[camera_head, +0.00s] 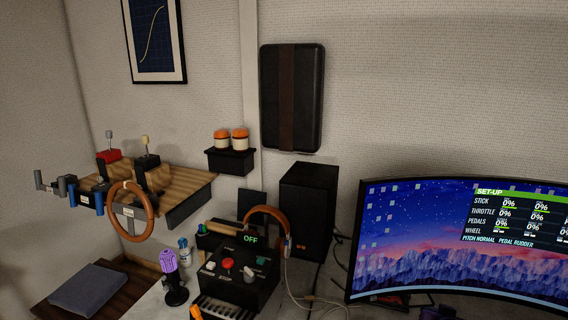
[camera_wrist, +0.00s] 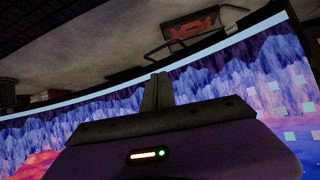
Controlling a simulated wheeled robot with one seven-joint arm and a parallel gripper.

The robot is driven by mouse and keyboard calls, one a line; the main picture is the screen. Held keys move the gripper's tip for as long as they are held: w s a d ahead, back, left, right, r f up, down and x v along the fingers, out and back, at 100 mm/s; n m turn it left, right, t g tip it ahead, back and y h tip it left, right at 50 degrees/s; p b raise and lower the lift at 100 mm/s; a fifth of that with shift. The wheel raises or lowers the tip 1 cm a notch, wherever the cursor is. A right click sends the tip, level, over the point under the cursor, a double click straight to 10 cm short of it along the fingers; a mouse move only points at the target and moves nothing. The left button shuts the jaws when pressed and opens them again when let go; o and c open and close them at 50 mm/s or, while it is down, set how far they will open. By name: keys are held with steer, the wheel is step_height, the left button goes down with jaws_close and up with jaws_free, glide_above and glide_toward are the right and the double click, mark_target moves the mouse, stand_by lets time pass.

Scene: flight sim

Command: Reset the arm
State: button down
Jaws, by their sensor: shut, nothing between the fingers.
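My gripper (camera_wrist: 157,92) shows in the wrist view, its two dark fingers together with nothing between them. Below them is my purple wrist body with a small lit strip and a green light. Behind the fingers is the curved monitor (camera_wrist: 240,85), its screen showing blue and pink mountains, and the picture there looks upside down. The gap between the fingers and the screen cannot be told. In the head view I cannot clearly make out the gripper; a small dark and purplish shape shows at the bottom edge below the monitor (camera_head: 410,230).
A black control box (camera_head: 240,285) with a red button and an OFF display stands left of the monitor. A black speaker (camera_head: 308,210), headphones (camera_head: 268,215) and a purple microphone (camera_head: 170,270) are close by. A wooden shelf (camera_head: 185,185) with a wheel (camera_head: 148,215) is at left.

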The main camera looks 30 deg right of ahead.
steer(key=s+a+r+n+t+y+b, duration=0.1)
steer(key=s+a+r+n+t, duration=0.15)
steer(key=a, duration=0.75)
steer(key=s+a+r+n+t+y+b, duration=0.1)
steer(key=s+a+r+n+t, duration=0.2)
steer(key=a, duration=0.7)
steer(key=s+a+r+n+t+y+b, duration=0.1)
steer(key=s+a+n+t, duration=0.25)
steer(key=a, duration=0.65)
steer(key=s+a+n+g+y+b, duration=0.1)
steer(key=s+a+y, duration=0.4)
steer(key=s+a, duration=0.9)
steer(key=shift+s+n+y+b, duration=0.3)
steer(key=shift+s+n+b, duration=0.25)
steer(key=shift+b, duration=0.55)
steer(key=shift+w+f, duration=0.1)
